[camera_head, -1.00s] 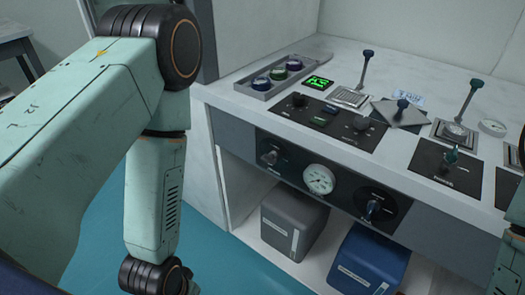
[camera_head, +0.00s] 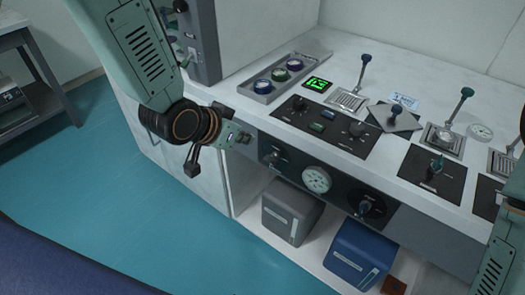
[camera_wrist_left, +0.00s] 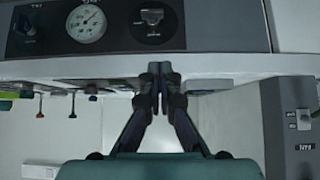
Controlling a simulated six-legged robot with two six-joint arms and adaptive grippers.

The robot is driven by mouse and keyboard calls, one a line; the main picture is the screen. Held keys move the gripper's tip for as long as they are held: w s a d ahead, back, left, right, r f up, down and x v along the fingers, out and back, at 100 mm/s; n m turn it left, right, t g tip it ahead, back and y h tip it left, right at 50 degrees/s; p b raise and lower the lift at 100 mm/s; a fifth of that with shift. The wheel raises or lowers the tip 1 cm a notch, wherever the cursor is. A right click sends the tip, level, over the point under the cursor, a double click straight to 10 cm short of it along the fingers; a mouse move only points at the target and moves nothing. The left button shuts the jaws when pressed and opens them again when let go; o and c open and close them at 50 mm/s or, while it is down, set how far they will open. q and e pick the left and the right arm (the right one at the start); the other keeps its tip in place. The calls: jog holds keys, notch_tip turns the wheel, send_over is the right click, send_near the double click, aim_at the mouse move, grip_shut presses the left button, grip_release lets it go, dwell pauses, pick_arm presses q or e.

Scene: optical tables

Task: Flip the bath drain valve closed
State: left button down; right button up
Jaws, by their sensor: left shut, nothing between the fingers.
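I cannot tell for certain which control is the bath drain valve. The left knob also shows upside down in the left wrist view (camera_wrist_left: 152,17). A teal-handled valve (camera_head: 437,165) stands on a black plate on top. My left gripper (camera_head: 243,138) is in front of the bench's left front edge, left of the left knob. In the left wrist view its fingertips (camera_wrist_left: 156,75) are together and hold nothing. My right gripper is out of view.
A round gauge (camera_head: 317,180) sits between the front knobs. Upright levers (camera_head: 364,75) and a tray of round pots (camera_head: 281,75) are on top. A grey box (camera_head: 290,213) and a blue box (camera_head: 362,253) are on the lower shelf. Floor at left is clear.

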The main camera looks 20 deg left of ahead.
pick_arm(q)
jog(key=b, duration=0.2)
send_over(270, 155)
jog(key=s+a, duration=0.1)
jog(key=s, duration=0.2)
notch_tip(270, 155, down, 7)
notch_tip(270, 155, down, 4)
jog(key=shift+w+b, duration=0.15)
jog(key=shift+b, duration=0.5)
